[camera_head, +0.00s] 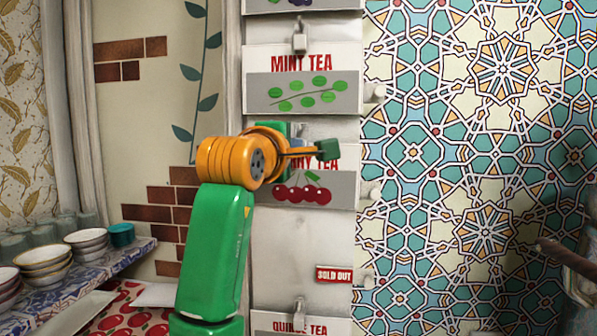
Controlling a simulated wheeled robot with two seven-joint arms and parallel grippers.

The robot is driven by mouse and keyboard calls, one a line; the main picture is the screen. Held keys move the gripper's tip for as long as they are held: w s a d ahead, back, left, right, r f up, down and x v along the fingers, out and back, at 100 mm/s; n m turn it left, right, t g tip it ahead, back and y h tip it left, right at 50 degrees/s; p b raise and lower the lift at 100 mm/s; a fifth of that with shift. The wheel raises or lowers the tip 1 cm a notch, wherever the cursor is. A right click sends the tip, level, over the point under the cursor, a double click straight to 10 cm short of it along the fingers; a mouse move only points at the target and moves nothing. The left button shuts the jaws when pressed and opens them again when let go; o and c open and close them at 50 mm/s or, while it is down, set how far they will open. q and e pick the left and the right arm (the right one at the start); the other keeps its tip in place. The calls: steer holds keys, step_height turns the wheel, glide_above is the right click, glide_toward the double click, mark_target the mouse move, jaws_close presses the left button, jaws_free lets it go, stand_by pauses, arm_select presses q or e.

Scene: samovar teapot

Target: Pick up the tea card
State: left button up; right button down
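Several tea cards hang in a column on a white board. The mint tea card (303,82), with green leaves, is near the top. The quince tea card (300,326) is cut off at the bottom edge.
A slot with a red sold out sign (333,275) lies between the cherry and quince cards. A patterned shelf (130,252) with stacked bowls (43,262) and a teal cup (121,235) is at the left. A tiled wall (480,120) fills the right; a brown stick-like thing (566,258) juts in there.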

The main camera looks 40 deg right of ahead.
stand_by(0.3)
steer(key=b+v, duration=0.6)
steer(key=v, duration=1)
steer(key=shift+s+a+r, duration=0.1)
steer(key=shift+a+r, duration=0.05)
steer(key=shift+c, duration=1.6)
jaws_free()
